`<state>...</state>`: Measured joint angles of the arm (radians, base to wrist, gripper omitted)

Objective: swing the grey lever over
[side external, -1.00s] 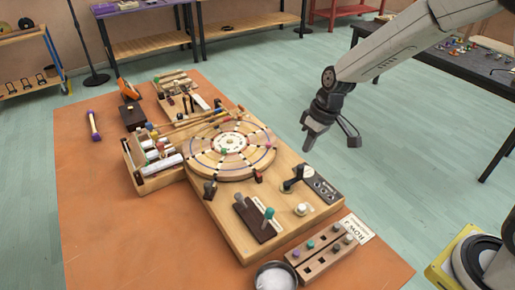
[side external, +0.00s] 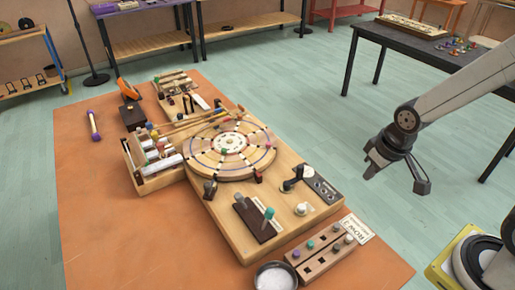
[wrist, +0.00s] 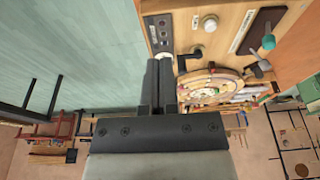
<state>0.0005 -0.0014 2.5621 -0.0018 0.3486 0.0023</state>
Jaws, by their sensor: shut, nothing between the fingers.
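A dark grey bent lever (side external: 294,180) stands on the wooden board (side external: 235,240), beside a dark panel with round knobs (side external: 321,186). In the wrist view the lever (wrist: 196,63) shows just right of my fingers. A second lever with a teal-grey grip (side external: 268,214) stands in a dark slotted plate (side external: 254,221); its teal end shows in the wrist view (wrist: 268,42). I cannot tell for certain which is the task's grey lever. My gripper (side external: 371,172) is shut and empty, in the air right of the board, apart from both levers.
A round wooden dial (side external: 229,173) with coloured pegs lies left of the bent lever. A white knob (side external: 302,209) stands near the board's front. A peg block (side external: 326,250) and a round dish (side external: 275,276) lie in front. The air around my gripper is clear.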

